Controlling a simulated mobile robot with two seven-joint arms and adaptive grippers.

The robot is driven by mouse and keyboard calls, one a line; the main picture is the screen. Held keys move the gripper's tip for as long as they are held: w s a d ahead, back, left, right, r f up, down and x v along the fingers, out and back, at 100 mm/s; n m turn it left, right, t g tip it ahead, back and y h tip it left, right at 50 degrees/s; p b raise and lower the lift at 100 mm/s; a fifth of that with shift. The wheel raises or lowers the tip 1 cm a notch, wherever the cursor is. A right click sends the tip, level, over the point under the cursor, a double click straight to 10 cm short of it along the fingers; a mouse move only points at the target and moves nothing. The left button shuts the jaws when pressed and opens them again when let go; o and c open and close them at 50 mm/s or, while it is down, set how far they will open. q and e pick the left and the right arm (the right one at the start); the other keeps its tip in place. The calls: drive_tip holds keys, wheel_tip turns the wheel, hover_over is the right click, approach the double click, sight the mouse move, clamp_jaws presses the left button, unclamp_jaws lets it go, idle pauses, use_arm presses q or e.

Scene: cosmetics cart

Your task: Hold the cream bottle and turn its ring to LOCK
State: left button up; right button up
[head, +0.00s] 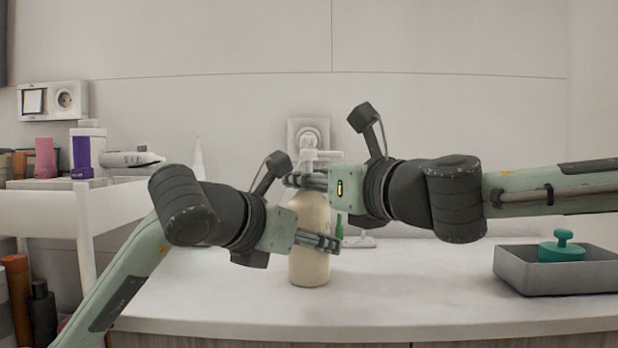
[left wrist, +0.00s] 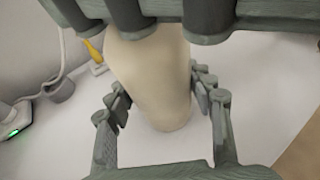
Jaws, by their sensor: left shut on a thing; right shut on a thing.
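The cream bottle (head: 309,268) stands upright on the white counter, with its white pump head (head: 320,155) on top. My left gripper (head: 317,240), in from the left, is shut on the bottle's body. The left wrist view shows the cream body (left wrist: 155,65) between the left gripper's fingers (left wrist: 160,92). My right gripper (head: 308,181), in from the right, is shut around the neck just below the pump head. Its fingers hide the ring there, so the ring's position and any LOCK mark cannot be read.
A grey tray (head: 510,271) with a teal knobbed thing (head: 561,247) stands on the counter (head: 420,300) at right. A white cart shelf (head: 60,208) with several cosmetics is at left. The counter's front is clear.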

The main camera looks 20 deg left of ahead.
drive_tip(key=shift+r+n+g+y, duration=0.1)
drive_tip(key=shift+n+g+y, duration=0.2)
drive_tip(key=shift+g, duration=0.1)
drive_tip(key=n+g+y, duration=0.1)
drive_tip(key=n+g, duration=0.1)
drive_tip(key=g, duration=0.1)
drive_tip(key=n+g+y, duration=0.2)
drive_tip(key=g, duration=0.1)
drive_tip(key=shift+w+n+g, duration=0.15)
drive_tip(key=shift+n+g, duration=0.15)
use_arm(q)
drive_tip(key=shift+d, duration=0.1)
use_arm(e)
drive_tip(key=n+g, duration=0.2)
drive_tip(key=g, duration=0.2)
drive_tip(key=n+g, duration=0.3)
drive_tip(key=g, duration=0.1)
drive_tip(key=shift+n+g, duration=0.3)
drive_tip(key=o, duration=1.2)
drive_tip(key=v, duration=1.2)
